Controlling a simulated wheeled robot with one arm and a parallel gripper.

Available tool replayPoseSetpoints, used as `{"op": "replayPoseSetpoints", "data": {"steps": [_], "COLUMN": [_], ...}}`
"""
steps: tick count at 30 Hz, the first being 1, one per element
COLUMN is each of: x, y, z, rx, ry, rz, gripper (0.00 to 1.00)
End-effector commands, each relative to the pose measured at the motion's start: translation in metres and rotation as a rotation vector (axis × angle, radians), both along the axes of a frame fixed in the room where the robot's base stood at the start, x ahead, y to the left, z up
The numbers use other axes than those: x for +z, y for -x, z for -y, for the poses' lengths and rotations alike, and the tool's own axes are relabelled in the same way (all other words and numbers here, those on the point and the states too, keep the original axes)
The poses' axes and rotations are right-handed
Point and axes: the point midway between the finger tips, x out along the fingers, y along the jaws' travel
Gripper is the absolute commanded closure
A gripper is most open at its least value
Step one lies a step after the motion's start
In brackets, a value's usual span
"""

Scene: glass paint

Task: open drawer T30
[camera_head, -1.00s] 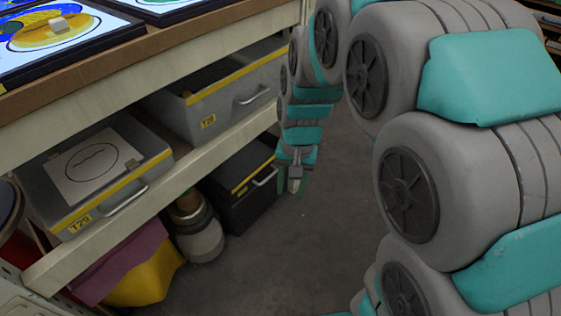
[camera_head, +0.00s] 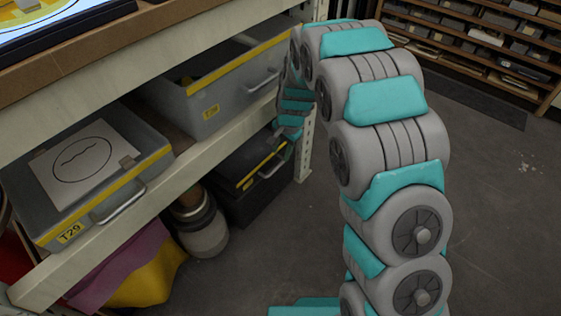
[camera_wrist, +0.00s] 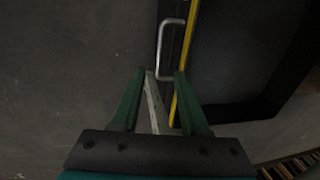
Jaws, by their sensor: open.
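A black drawer box (camera_head: 248,200) with a yellow strip and a metal handle (camera_head: 272,168) sits on the floor under the shelf. Its number cannot be read; no T30 label is legible. In the wrist view the same dark drawer (camera_wrist: 245,50) lies to the right, with its handle (camera_wrist: 161,50) just beyond my fingertips. My gripper (camera_wrist: 163,76) is open, its two green fingers pointing towards the handle's near end. I cannot tell whether they touch it. In the head view the end of my arm is beside the drawer's front, and the fingers are mostly hidden.
A grey drawer labelled T29 (camera_head: 140,160) and another grey drawer (camera_head: 215,115) sit on the shelf (camera_head: 235,130) above. A canister (camera_head: 203,235) and yellow cloth (camera_head: 150,280) lie left of the black drawer. A shelf post (camera_head: 306,140) stands close by.

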Motion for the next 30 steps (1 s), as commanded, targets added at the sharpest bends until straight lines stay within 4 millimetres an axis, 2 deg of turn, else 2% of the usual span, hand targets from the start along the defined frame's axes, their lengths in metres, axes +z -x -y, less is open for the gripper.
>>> {"op": "replayPoseSetpoints", "data": {"steps": [12, 17, 23, 24, 30], "x": [-0.057, -0.067, -0.068, -0.068, -0.068], "y": [-0.005, -0.007, -0.007, -0.007, -0.007], "z": [-0.008, -0.010, -0.010, -0.010, -0.010], "rx": [0.002, 0.002, 0.002, 0.002, 0.002], "ry": [0.001, 0.001, 0.001, 0.000, 0.000], "rz": [-0.003, -0.002, 0.000, -0.001, -0.001], "gripper": [0.55, 0.55, 0.55, 0.56, 0.79]}}
